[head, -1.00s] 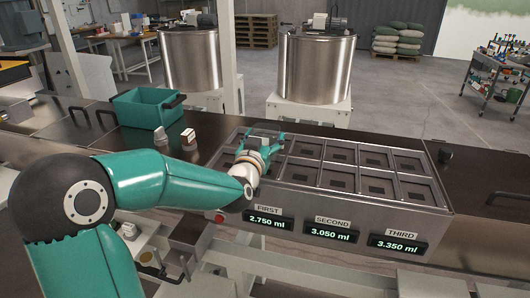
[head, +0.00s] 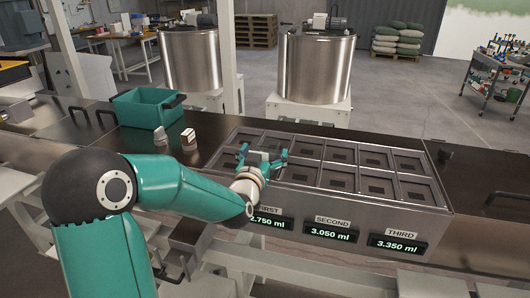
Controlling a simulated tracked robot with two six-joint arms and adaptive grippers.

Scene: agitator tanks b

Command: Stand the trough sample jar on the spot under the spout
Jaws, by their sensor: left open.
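My left gripper (head: 264,157) is open above the left compartments of a grey metal tray unit (head: 400,209), its two teal fingers spread apart. A small white-and-brown item (head: 188,137) and a small grey item (head: 160,135) stand on the dark counter to the left of the tray. I cannot tell whether either is the trough sample jar. I cannot make out a spout or a marked spot under one. My right gripper is not in view.
A teal bin (head: 147,109) stands on the counter at the back left. The tray front has displays labelled first, second (head: 331,233) and third (head: 400,242). Two steel tanks (head: 315,70) stand behind the counter.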

